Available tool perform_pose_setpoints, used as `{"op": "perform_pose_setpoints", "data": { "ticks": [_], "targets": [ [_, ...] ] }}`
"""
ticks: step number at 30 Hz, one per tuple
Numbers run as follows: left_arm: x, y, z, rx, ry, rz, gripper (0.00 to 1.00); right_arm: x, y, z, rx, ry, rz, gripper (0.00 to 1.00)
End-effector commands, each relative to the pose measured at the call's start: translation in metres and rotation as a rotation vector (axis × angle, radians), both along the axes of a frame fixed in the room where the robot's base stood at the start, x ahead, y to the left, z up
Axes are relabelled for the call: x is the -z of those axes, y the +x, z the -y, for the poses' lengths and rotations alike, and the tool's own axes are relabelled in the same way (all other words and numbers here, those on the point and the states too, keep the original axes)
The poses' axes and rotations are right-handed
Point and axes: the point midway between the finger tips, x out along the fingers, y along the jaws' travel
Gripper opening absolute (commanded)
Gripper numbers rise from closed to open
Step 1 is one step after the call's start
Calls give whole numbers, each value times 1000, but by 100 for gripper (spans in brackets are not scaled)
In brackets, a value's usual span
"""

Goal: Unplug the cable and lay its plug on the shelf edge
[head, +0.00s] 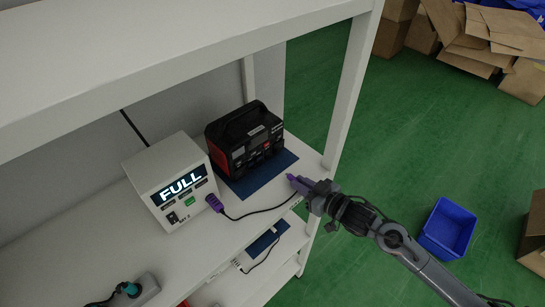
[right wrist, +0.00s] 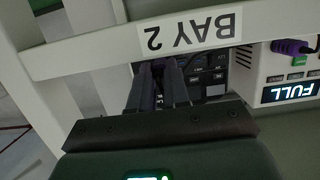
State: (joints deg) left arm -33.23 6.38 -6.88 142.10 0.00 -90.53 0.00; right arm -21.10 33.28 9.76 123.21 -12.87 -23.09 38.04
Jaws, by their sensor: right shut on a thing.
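A black cable (head: 262,211) runs along the shelf from a purple connector (head: 214,202) at the front of the white FULL unit (head: 172,182) to my right gripper. My right gripper (head: 309,188) is shut on the cable's purple plug (head: 296,181), at the right end of the shelf's front edge. The black and red power station (head: 246,143) stands behind the plug, apart from it in the head view. In the right wrist view the fingers (right wrist: 165,82) close around the plug below the shelf edge (right wrist: 100,48) labelled BAY 2. My left gripper is out of view.
The power station sits on a blue mat (head: 284,160). A white post (head: 350,90) rises at the shelf's right end. A teal plug (head: 131,289) is in a grey socket strip at lower left. A blue bin (head: 447,228) and cardboard stand on the green floor.

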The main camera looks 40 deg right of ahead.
Motion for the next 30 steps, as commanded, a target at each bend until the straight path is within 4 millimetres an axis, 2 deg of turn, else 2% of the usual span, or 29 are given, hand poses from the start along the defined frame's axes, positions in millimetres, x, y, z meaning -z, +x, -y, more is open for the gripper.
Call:
{"op": "perform_pose_setpoints", "data": {
  "ticks": [8,9,14,15,25,30],
  "targets": [
    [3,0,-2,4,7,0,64,8,0,0,0,-1,0,0],
    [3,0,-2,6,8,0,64,7,0,0,0,-1,0,19],
    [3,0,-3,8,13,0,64,7,0,0,0,-1,0,44],
    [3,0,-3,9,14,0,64,7,0,0,0,-1,0,46],
    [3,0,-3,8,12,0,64,7,-2,0,1,-1,-1,46],
    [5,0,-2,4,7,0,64,5,-14,2,1,0,-2,46]
  ]
}}
